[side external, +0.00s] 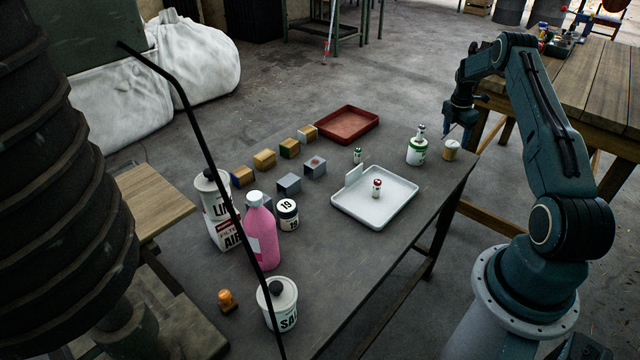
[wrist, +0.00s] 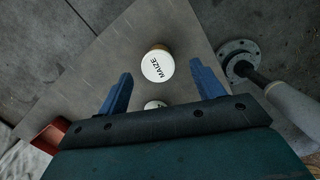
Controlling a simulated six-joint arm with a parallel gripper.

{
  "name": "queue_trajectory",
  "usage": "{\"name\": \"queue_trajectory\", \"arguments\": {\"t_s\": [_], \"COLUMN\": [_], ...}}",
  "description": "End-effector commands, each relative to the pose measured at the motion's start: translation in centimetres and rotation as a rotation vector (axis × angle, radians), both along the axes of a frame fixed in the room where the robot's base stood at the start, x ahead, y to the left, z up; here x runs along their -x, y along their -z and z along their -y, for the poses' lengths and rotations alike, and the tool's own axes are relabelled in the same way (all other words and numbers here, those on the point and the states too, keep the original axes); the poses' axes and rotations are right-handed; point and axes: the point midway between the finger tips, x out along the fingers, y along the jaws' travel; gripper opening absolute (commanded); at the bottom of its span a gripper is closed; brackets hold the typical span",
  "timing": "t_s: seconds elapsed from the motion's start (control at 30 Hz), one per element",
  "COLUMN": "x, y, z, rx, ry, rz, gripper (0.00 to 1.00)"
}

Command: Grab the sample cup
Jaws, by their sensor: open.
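A small tan cup with a white lid (side external: 452,149), which looks like the sample cup, stands upright near the table's right corner. In the wrist view its lid (wrist: 158,66) reads MAIZE and lies between and beyond my two blue fingers. My gripper (side external: 457,131) is open and empty, above the cup and apart from it. A white jar with a green label (side external: 417,151) stands just left of the cup, with a small vial on top. In the wrist view a white round top (wrist: 155,104), likely this jar, is partly hidden by my gripper body.
A white tray (side external: 345,205) holding a small red-and-white vial (side external: 377,188) lies left of the jar. The table edge is close to the cup.

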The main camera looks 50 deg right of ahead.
Motion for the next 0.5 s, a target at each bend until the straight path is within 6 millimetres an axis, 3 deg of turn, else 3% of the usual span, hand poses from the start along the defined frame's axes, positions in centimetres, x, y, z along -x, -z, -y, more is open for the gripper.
{"name": "queue_trajectory", "arguments": {"t_s": [0.13,0.5], "x": [0.1,0.0], "y": [1.2,1.9], "z": [0.1,0.2], "rx": [0.0,-0.001], "ry": [0.001,0.001], "rz": [0.0,0.0], "gripper": [0.67,0.67]}}
